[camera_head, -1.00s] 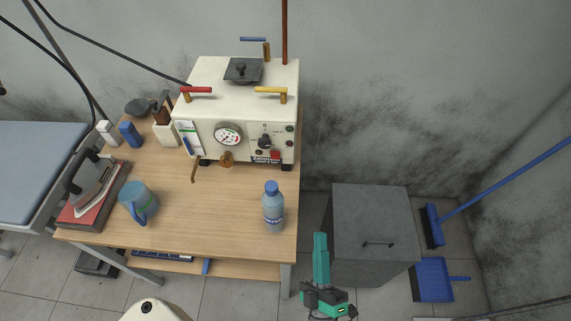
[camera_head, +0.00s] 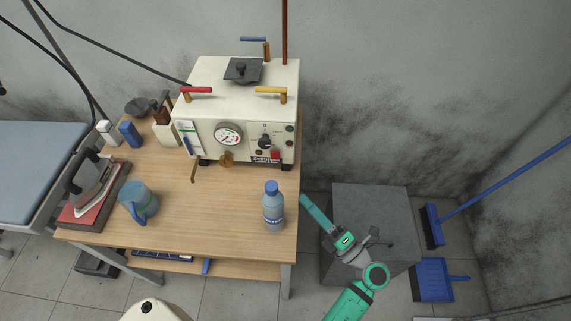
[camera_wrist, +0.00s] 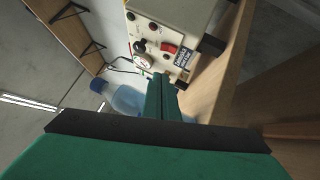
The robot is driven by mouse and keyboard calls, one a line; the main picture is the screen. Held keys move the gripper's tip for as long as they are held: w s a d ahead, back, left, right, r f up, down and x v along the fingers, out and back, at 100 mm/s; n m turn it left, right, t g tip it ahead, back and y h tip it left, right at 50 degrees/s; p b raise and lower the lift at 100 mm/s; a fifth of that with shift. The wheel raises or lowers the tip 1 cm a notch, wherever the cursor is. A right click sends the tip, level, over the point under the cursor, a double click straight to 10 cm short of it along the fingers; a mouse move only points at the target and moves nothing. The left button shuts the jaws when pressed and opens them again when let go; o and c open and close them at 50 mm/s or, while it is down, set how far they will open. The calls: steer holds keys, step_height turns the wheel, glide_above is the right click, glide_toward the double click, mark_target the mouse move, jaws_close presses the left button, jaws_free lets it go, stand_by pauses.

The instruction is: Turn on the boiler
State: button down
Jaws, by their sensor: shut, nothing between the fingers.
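The boiler (camera_head: 240,95) is a cream box at the back of the wooden table. Its front has a round gauge (camera_head: 228,134), a black knob (camera_head: 265,142) and a red switch (camera_head: 276,155). In the wrist view the red switch (camera_wrist: 169,48) and the boiler's front panel (camera_wrist: 150,35) show tilted, beyond my fingers. My green gripper (camera_head: 306,201) is at the table's right edge, right of the bottle and apart from the boiler. Its fingers (camera_wrist: 160,98) are together and hold nothing.
A water bottle (camera_head: 273,208) stands near the table's front right corner, close to my gripper; it also shows in the wrist view (camera_wrist: 125,100). A blue mug (camera_head: 138,203) and an iron (camera_head: 92,188) are at left. A grey box (camera_head: 372,210) stands on the floor at right.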

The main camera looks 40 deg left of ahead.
glide_toward(275, 154)
steer(key=s+a, duration=0.2)
steer(key=a, duration=0.1)
steer(key=shift+w+a+r, duration=0.35)
steer(key=shift+w+a, duration=0.05)
steer(key=shift+w, duration=0.15)
steer(key=shift+w+a+r, duration=0.4)
steer(key=shift+w, duration=0.15)
steer(key=shift+w+a+r, duration=0.15)
steer(key=shift+w+a, duration=0.05)
steer(key=shift+w, duration=0.15)
